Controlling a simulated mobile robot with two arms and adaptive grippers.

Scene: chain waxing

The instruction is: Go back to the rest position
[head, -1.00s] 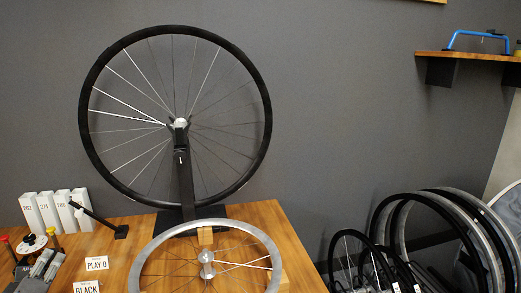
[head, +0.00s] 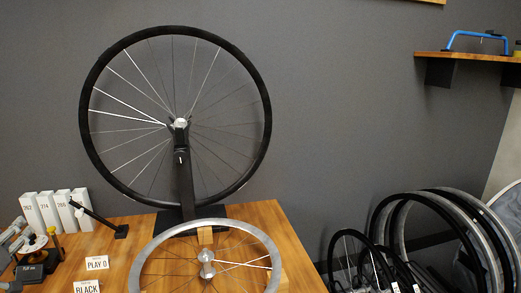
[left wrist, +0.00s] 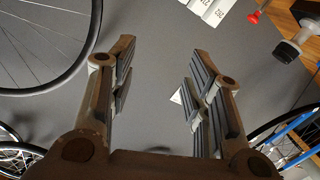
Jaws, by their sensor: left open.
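My left gripper (left wrist: 158,75) is open in the left wrist view, with nothing between its fingers. Most of my left arm is outside the head view. My right gripper is in neither view.
A black-rimmed wheel (head: 266,130) stands upright in a black stand (head: 186,190). A silver rim (head: 265,240) lies in front. White boxes (head: 47,212) and cards (head: 97,263) are at left. Several wheels (head: 440,235) stand at right, below a shelf (head: 470,57).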

